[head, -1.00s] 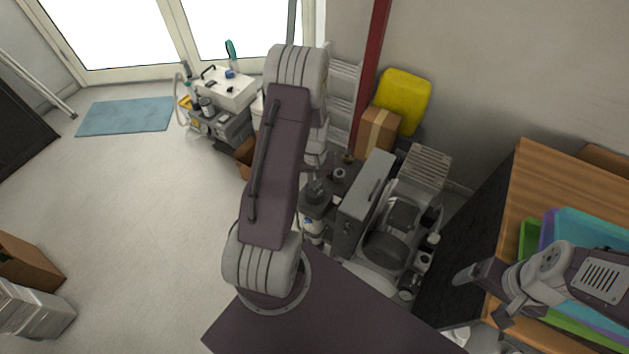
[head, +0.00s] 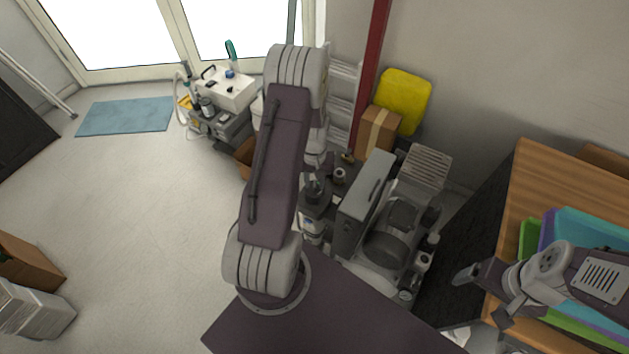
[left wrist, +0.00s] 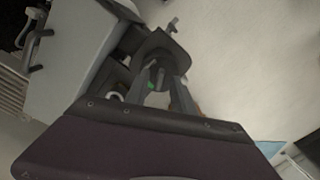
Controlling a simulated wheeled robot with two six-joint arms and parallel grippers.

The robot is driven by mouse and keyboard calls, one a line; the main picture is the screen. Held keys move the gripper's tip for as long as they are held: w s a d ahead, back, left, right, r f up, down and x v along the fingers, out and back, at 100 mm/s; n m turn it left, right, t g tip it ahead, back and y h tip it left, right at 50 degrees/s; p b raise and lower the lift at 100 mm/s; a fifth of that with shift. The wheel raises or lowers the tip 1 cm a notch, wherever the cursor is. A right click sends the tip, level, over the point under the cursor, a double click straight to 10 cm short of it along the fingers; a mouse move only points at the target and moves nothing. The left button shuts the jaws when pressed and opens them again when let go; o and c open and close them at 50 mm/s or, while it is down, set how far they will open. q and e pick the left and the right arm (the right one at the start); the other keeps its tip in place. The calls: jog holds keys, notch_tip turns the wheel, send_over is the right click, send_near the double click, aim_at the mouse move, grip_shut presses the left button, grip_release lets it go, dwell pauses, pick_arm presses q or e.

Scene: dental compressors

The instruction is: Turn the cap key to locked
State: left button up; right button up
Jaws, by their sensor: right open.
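I cannot pick out the cap key for sure in either view. The compressor unit (head: 385,245), with a grey upright panel (head: 362,205), stands right of my left arm in the head view. In the left wrist view my left gripper (left wrist: 160,80) points at a dark grey rounded part (left wrist: 160,45), with a small green spot between the fingers. Whether they touch or grip it is unclear. My right gripper (head: 480,297) is open and empty beside the wooden bench.
A dark stand (head: 318,203) with small jars is beside the compressor. A cardboard box (head: 377,132) and yellow container (head: 403,100) stand by the wall. The wooden bench (head: 535,180) holds coloured trays (head: 590,228) at right.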

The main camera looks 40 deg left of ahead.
aim_at(315, 184)
pick_arm(q)
notch_tip(315, 184, up, 9)
dwell(0.4)
